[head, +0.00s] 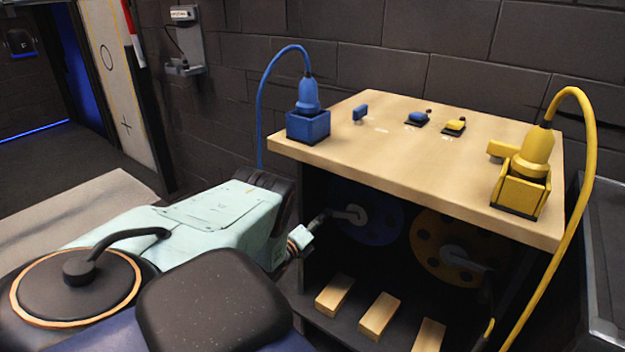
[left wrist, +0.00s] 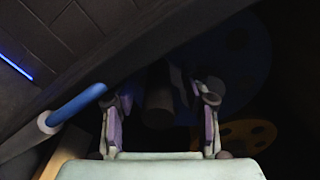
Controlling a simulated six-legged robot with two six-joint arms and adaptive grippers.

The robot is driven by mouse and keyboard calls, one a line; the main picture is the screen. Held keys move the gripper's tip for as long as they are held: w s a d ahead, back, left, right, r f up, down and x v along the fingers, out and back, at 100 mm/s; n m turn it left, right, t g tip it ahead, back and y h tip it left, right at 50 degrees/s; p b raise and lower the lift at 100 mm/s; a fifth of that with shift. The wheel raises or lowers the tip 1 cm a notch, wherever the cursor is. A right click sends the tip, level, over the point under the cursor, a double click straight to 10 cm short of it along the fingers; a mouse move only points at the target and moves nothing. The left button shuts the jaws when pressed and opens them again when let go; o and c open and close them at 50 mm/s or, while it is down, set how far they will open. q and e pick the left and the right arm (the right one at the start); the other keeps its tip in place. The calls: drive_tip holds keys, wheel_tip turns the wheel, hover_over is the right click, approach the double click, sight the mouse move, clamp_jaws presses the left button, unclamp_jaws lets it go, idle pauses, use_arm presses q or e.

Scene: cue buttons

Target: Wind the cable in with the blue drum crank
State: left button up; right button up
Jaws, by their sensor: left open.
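The blue drum (head: 378,228) sits in the dark space under the tabletop, with a grey hub and a dark crank (head: 325,218) reaching left from it. My left gripper (head: 300,242) is at the cabinet's left front, close to the crank's outer end and partly hidden by my arm. In the left wrist view, my left gripper (left wrist: 160,115) is open, with a dark cylinder, apparently the crank handle (left wrist: 158,100), between its fingers. Contact cannot be told. The blue drum also shows dimly behind it (left wrist: 235,50). The blue cable (head: 261,105) arcs from the blue plug (head: 308,95) down behind the table's left edge.
A yellow drum (head: 425,240) is right of the blue one. Wooden blocks (head: 378,315) lie on the lower shelf. The wooden tabletop (head: 400,160) carries the blue socket (head: 308,126), small buttons (head: 420,117) and a yellow plug (head: 533,150). The yellow cable (head: 575,220) hangs at the right.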

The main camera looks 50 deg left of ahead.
use_arm(q)
drive_tip(key=v, duration=1.1)
drive_tip(key=shift+s, duration=0.3)
